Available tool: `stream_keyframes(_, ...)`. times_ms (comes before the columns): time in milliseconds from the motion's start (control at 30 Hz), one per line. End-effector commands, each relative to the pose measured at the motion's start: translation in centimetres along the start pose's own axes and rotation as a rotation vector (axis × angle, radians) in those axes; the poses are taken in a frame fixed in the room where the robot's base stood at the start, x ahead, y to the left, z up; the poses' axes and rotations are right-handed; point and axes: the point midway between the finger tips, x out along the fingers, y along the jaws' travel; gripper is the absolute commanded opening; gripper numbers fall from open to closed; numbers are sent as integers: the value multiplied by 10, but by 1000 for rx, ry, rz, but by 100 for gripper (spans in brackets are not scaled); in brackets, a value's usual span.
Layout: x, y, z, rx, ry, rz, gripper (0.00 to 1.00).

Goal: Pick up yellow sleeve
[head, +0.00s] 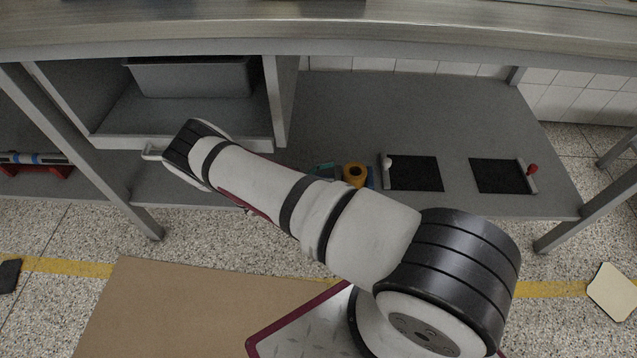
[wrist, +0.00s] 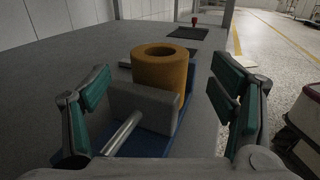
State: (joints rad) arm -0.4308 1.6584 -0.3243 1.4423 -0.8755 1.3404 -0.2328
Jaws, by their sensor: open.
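The yellow sleeve (wrist: 160,72) is a thick orange-yellow ring with a round hole in its top. It stands upright behind a grey block (wrist: 143,106), on a blue base (wrist: 187,112). In the head view the sleeve (head: 355,174) sits on the grey lower shelf (head: 340,105), just right of my arm. My gripper (wrist: 159,98) is open in the wrist view, its teal-padded fingers spread on either side of the block and sleeve. The fingers appear apart from the sleeve, with nothing held. In the head view my arm hides most of the gripper.
A metal rod (wrist: 122,133) points from the grey block toward my gripper. Two black pads (head: 415,173) (head: 500,176) with a white knob and a red knob lie to the right on the shelf. A grey bin (head: 192,77) stands in the upper-left compartment. The shelf behind the pads is clear.

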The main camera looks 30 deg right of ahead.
Motion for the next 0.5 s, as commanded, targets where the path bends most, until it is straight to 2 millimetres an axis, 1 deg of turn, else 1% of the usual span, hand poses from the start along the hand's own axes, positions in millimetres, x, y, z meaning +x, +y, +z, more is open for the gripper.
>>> stream_keyframes(33, 9, 0, 0, 0, -2, -2, 78)
stream_keyframes(200, 34, 0, -1, 1, -1, -1, 78)
stream_keyframes(333, 46, 0, 0, 1, -1, -1, 78)
stream_keyframes(500, 53, 0, 0, 1, 0, 0, 78)
